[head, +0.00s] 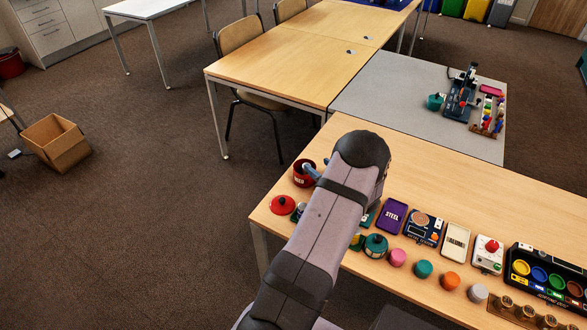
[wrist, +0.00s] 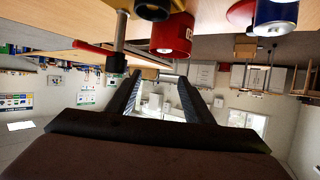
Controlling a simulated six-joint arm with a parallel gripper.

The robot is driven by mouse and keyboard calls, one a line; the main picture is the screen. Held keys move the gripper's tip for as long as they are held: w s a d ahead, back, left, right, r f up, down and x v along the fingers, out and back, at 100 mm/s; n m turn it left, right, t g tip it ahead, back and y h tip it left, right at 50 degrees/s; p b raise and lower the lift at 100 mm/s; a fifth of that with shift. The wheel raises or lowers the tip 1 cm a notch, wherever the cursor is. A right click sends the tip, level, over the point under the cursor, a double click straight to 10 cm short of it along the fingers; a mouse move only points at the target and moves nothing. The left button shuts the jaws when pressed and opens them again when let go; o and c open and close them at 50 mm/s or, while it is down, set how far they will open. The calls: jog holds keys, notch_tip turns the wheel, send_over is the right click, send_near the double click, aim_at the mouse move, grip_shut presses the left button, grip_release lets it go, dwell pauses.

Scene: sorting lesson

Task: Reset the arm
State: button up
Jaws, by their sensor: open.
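My arm (head: 321,220) reaches up from the bottom of the head view over the near-left part of the front table (head: 505,205). Its rounded dark joint is at the top, and my gripper's fingers cannot be made out clearly there. In the wrist view my gripper (wrist: 158,78) shows two dark fingers spread apart with nothing between them. It is open. A red pot (wrist: 172,38) is just beyond the fingertips in the wrist view. The red pot (head: 303,173) also shows left of my arm in the head view.
A red lid (head: 283,204) lies near the table's left corner. Right of my arm are a green pot (head: 375,246), coloured knobs, a purple STEEL box (head: 391,216) and several devices. A metal post (wrist: 120,35) with a red handle stands near my fingers. The table's back strip is clear.

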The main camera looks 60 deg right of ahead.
jog(key=w+a+r+n+g+y, duration=0.1)
jog(key=w+a+r, duration=0.1)
jog(key=w+a, duration=0.4)
jog(key=w+a+r+n+g+y, duration=0.15)
jog(key=w+a, duration=0.25)
jog(key=w, duration=0.5)
jog(key=w+a+r+g+y, duration=0.1)
jog(key=w+a+r+g, duration=0.15)
jog(key=a, duration=1.15)
jog(key=s+a+n+g+y, duration=0.1)
jog(key=s+a, duration=0.3)
jog(key=a, duration=0.6)
jog(key=s+a+r+n+g+y, duration=0.1)
jog(key=s+a, duration=0.4)
jog(key=a, duration=0.5)
jog(key=s+a+n+g+y, duration=0.2)
jog(key=s+a+g, duration=0.2)
jog(key=a, duration=0.7)
jog(key=shift+s+r+n, duration=0.2)
jog(key=shift+s+n, duration=0.15)
jog(key=shift+s, duration=0.35)
jog(key=shift+a+f+y, duration=0.1)
jog(key=shift+y, duration=0.15)
